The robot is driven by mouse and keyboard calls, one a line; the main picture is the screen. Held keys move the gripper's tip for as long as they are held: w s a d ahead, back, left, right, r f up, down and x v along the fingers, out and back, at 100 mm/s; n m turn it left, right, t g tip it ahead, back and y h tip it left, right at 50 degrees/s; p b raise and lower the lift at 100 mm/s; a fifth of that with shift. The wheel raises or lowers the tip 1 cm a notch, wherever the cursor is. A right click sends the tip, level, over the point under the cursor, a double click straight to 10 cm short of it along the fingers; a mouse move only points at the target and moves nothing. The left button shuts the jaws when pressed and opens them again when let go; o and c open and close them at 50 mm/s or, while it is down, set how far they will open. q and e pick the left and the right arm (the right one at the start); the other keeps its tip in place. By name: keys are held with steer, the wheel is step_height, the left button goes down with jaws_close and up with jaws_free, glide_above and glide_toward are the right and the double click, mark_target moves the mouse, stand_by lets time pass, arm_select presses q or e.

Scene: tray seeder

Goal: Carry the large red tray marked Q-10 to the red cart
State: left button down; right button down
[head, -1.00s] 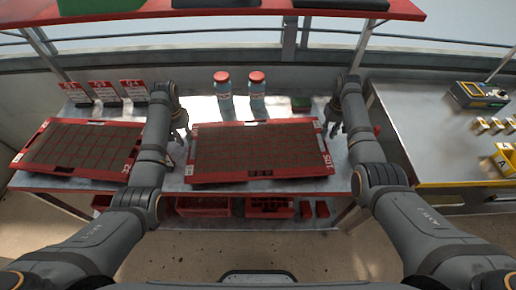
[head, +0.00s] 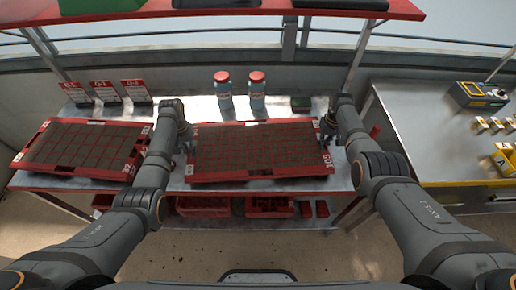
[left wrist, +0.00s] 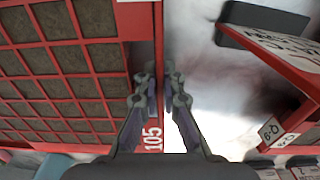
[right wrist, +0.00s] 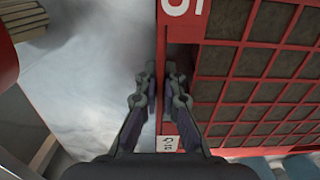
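The large red tray (head: 262,181) with a brown gridded fill lies flat on the metal table between my grippers. A small white label (right wrist: 167,143) on its corner appears to read Q-10, upside down in the right wrist view. My left gripper (left wrist: 158,76) is at the tray's left end, its fingers closed on either side of the red rim. My right gripper (right wrist: 161,76) is closed on the rim at the right end in the same way. In the head view the fingertips are partly hidden by my wrists.
A second red tray (head: 68,170) lies close by on the left, marked Q-9 in the left wrist view. Two blue jars (head: 257,92) with red lids and several label stands (head: 136,93) are behind. A separate steel table (head: 425,140) stands right; red bins (head: 203,207) sit below.

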arm_select(q)
steer(key=shift+w+r, duration=0.1)
steer(key=shift+r, duration=0.1)
arm_select(e)
steer(key=shift+w+r, duration=0.1)
steer(key=shift+r, duration=0.05)
stand_by(0.3)
